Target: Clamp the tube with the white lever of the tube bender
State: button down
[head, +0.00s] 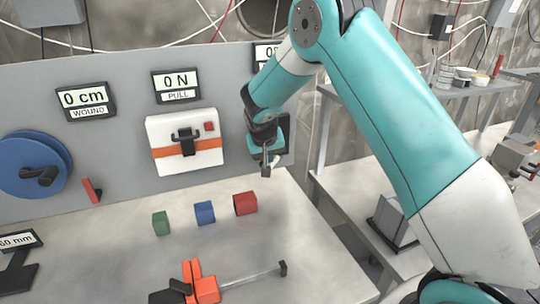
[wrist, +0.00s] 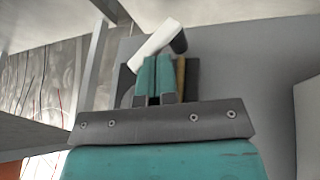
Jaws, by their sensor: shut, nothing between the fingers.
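In the wrist view the white lever (wrist: 155,44) slants up to the right, with a dark round piece at its upper right end. It lies just beyond my gripper (wrist: 156,72), whose two teal fingers are shut together with nothing between them. I cannot tell whether the fingers touch the lever. A dark block of the tube bender (wrist: 190,80) is behind the fingers, and a thin brass-coloured tube (wrist: 181,78) shows just right of them. In the head view my gripper (head: 266,163) is in front of the panel's right end and mostly covers the tube bender (head: 288,140); the lever is hidden there.
The grey panel (head: 120,140) carries a blue reel (head: 35,163), a white box with an orange band (head: 185,143) and displays. Green (head: 160,223), blue (head: 204,213) and red (head: 245,203) blocks and an orange clamp (head: 200,283) are on the bench. A side table (head: 400,190) is at right.

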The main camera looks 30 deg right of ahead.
jog(key=shift+a+f, duration=0.2)
jog(key=shift+a, duration=0.2)
jog(key=shift+r, duration=0.1)
jog(key=s+d+r+p, duration=0.1)
jog(key=s+r+p, duration=0.3)
jog(key=r, duration=0.5)
jog(key=shift+d+p, duration=0.15)
jog(key=shift+p, duration=0.55)
jog(key=s+a+r+n+g+y+b, duration=0.1)
jog(key=s+a+r+n+y, duration=0.2)
jog(key=s+a, duration=0.45)
jog(key=s+a+r+n+y+b, duration=0.15)
jog(key=s+a+r, duration=0.3)
jog(key=s, duration=0.55)
jog(key=s+a+n+g+y, duration=0.1)
jog(key=s+a+n, duration=0.1)
jog(key=s, duration=0.7)
jog(key=s+a+r+n+g+y+b, duration=0.1)
jog(key=s+a+n+g+y, duration=0.1)
jog(key=s, duration=0.7)
jog(key=shift+a+n, duration=0.85)
jog(key=shift+a, duration=0.05)
